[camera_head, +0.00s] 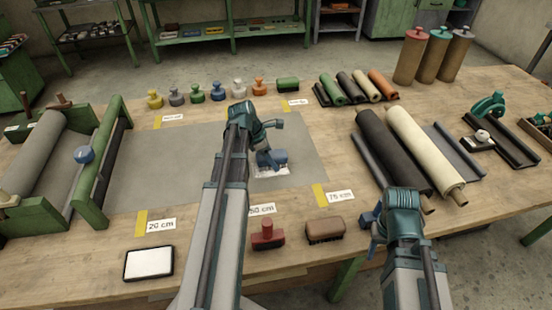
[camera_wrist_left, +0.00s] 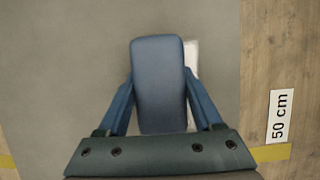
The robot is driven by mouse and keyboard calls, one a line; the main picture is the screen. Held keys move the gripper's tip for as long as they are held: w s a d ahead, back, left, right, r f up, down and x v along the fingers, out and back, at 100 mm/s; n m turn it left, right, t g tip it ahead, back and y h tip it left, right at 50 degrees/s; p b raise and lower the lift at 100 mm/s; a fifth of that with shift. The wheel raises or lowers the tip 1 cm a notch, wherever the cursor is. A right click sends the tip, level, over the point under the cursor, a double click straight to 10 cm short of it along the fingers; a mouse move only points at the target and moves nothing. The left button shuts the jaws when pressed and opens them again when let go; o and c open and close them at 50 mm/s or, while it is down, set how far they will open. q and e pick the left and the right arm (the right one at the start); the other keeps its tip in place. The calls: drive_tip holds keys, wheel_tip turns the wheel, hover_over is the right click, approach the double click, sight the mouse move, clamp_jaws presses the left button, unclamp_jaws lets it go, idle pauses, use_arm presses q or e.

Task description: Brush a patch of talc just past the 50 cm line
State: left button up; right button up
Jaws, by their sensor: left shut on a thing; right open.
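My left gripper (camera_head: 268,152) is shut on a blue rounded block (camera_wrist_left: 158,85), probably a brush, held over the grey sheet (camera_head: 150,160). A white patch (camera_head: 271,171) shows on the sheet just under the block; in the left wrist view it shows along the block's right side (camera_wrist_left: 192,60). The block hides the rest, and I cannot tell whether it touches the sheet. The 50 cm label (camera_head: 262,209) and its yellow tape (camera_wrist_left: 270,153) are at the near edge; my left arm covers part of them. My right gripper (camera_head: 375,222) is open and empty by the front edge.
The 75 cm label (camera_head: 341,196) is right of the patch. A brown brush (camera_head: 325,230), a red stamp (camera_head: 267,237) and a white pad (camera_head: 149,263) lie along the front. Dark and cream rolls (camera_head: 425,150) lie right of the sheet. A green roll stand (camera_head: 100,165) is left.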

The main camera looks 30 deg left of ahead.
sight(253, 168)
use_arm(q)
drive_tip(key=shift+s+a, duration=0.9)
drive_tip(key=shift+a, duration=0.1)
drive_tip(key=shift+a, duration=0.1)
drive_tip(key=shift+s+a, duration=1.2)
drive_tip(key=shift+a, duration=0.2)
drive_tip(key=shift+a, duration=0.1)
drive_tip(key=shift+s+a, duration=1.25)
drive_tip(key=shift+a, duration=0.1)
drive_tip(key=shift+w+a, duration=0.6)
drive_tip(key=shift+w, duration=0.2)
drive_tip(key=shift+d, duration=0.1)
